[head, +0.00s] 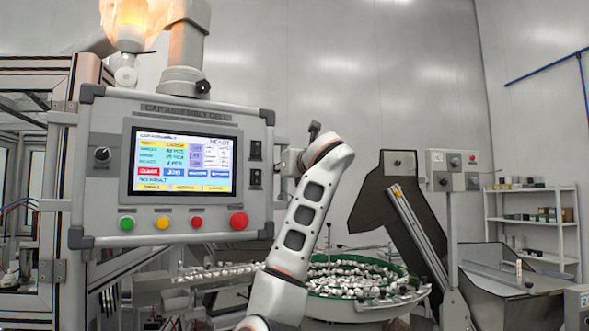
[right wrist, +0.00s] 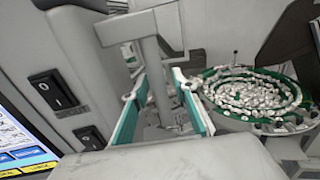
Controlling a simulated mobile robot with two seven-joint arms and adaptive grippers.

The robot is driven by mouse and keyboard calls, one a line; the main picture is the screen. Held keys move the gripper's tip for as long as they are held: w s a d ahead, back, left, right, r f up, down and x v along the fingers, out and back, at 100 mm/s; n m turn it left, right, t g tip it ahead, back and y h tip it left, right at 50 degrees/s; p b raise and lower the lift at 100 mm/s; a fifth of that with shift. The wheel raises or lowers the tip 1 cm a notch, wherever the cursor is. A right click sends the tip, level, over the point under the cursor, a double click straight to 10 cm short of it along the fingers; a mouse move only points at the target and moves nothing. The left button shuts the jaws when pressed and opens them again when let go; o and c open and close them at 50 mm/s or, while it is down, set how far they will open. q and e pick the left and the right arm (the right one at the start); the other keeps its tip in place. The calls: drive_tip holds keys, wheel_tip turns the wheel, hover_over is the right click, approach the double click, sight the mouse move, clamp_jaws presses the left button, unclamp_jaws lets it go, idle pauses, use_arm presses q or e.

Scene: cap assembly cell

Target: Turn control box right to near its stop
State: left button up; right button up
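The control box (head: 178,215) is a grey panel at left in the head view, with a lit screen, a knob, several coloured buttons and two black switches on its right side. It hangs from a thick grey support arm (head: 187,55). Its switch side (right wrist: 60,110) fills the left of the right wrist view. My right gripper (right wrist: 163,108) is open, its teal-padded fingers on either side of a grey upright bar (right wrist: 153,65) beside the box. Gaps show between bar and pads; I see no grip. In the head view my right wrist hides most of the gripper. My left gripper is out of view.
A green-rimmed round feeder (head: 365,280) full of small parts stands behind my right arm. A dark inclined conveyor (head: 400,205) and a small switch box on a post (head: 453,170) stand further right. A framed machine (head: 45,200) is left of the control box.

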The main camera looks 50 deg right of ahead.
drive_tip(key=v, duration=0.7)
drive_tip(key=shift+s+d+r, duration=0.15)
drive_tip(key=shift+s, duration=0.1)
